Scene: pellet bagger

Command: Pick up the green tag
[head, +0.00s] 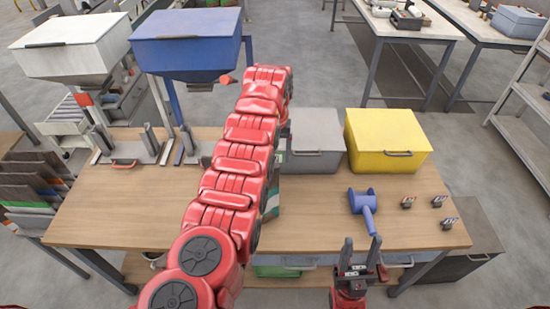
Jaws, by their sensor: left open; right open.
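I cannot make out a tag that is clearly green. Three small dark pieces with coloured tops lie on the right of the workbench: one with an orange-red top (408,202), one further right (439,201) and one nearer the front (447,223). Their exact colours are too small to tell. A green-and-white item (270,204) shows partly behind my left arm; I cannot tell what it is. My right gripper (360,258) is open and empty at the bench's front edge, below the blue tool. My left gripper is hidden; only its red arm shows, crossing the bench.
The wooden workbench (325,222) carries a grey box (315,150), a yellow box (388,140) and a blue mallet-like tool (363,208). White (70,45) and blue (187,40) hoppers stand at the back left. Bare bench lies around the small pieces.

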